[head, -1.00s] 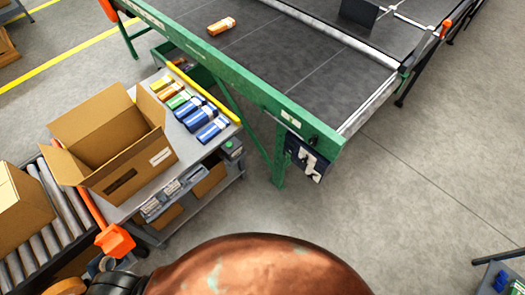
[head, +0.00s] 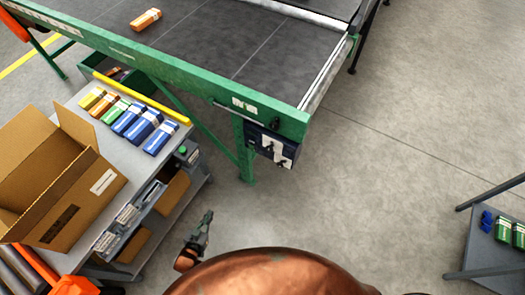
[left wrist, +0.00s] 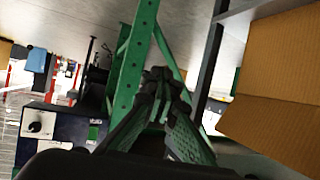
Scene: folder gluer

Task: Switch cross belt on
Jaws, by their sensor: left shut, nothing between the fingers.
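The cross belt (head: 240,45) is a dark conveyor in a green frame at the top of the head view. A dark blue control box (head: 272,146) with white plates and black knobs hangs under its near corner. In the left wrist view a box with a black knob on a white plate (left wrist: 36,126), seemingly the same one, is at the lower left. My left gripper (head: 206,218) is shut and empty, below and left of the control box and apart from it. The gripper (left wrist: 157,76) also shows mid-picture in the wrist view. The knob positions are too small to read. My right gripper is out of view.
A grey cart (head: 75,95) with several coloured cartons and an open cardboard box (head: 55,175) stands left of my left gripper. An orange carton (head: 146,19) lies on the belt. Another cart (head: 490,255) is at the right edge. The floor between is clear.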

